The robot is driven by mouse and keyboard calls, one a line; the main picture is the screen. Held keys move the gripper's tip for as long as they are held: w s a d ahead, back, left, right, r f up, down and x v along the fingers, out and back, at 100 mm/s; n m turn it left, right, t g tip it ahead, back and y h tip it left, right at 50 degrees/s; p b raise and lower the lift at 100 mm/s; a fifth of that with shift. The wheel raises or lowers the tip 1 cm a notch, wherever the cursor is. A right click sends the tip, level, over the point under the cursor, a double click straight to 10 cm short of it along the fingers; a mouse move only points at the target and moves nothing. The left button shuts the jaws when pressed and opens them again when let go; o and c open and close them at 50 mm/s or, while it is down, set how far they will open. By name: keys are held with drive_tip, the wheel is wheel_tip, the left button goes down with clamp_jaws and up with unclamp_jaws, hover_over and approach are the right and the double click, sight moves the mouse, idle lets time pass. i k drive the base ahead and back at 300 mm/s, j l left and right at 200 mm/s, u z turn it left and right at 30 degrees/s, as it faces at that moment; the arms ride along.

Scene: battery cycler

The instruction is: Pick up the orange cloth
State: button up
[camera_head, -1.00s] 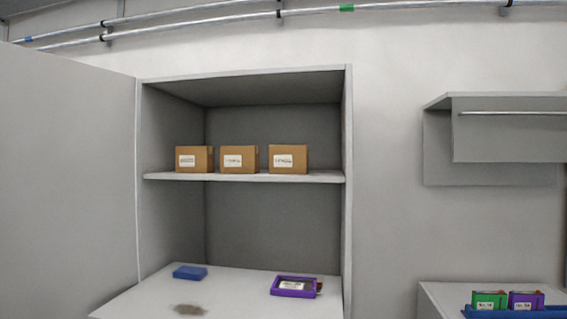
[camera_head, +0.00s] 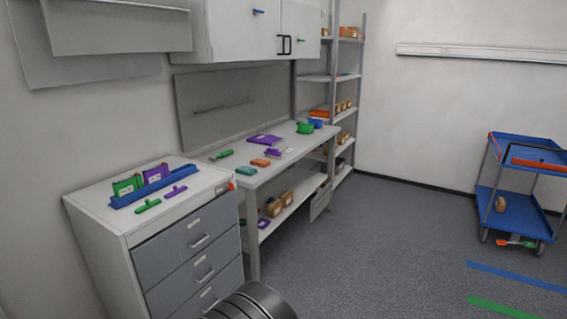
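I cannot tell for sure which thing is the orange cloth. A flat orange piece (camera_head: 319,113) lies on a shelf of the rack at the back. A small orange-red block (camera_head: 261,162) lies on the workbench. A long flat orange-red piece (camera_head: 538,163) lies on the top tray of the blue trolley, and a small orange-red item (camera_head: 512,242) is low by its wheels. My gripper is not in view. A dark ribbed rounded part at the bottom edge looks like part of my arm.
A grey drawer cabinet (camera_head: 190,245) stands at the left with a blue rack (camera_head: 150,190) on top. The workbench (camera_head: 300,147) and shelving (camera_head: 315,78) run behind it. The blue trolley (camera_head: 520,210) is at the right. The grey floor (camera_head: 390,240) between them is clear.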

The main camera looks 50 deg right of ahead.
sight(262, 163)
drive_tip(key=z, duration=1.35)
drive_tip(key=u, duration=2.45)
drive_tip(key=z, duration=2.45)
drive_tip(key=i+l, duration=0.1)
drive_tip(key=i, duration=0.35)
drive_tip(key=i+u, duration=0.1)
drive_tip(key=i, duration=0.4)
drive_tip(key=i+l+u, duration=0.1)
drive_tip(key=i, duration=0.35)
drive_tip(key=i+l, duration=0.25)
drive_tip(key=i, duration=0.2)
drive_tip(key=i+l+u, duration=0.1)
drive_tip(key=i, duration=0.35)
drive_tip(key=i+l, duration=0.25)
drive_tip(key=i, duration=0.2)
drive_tip(key=u, duration=0.05)
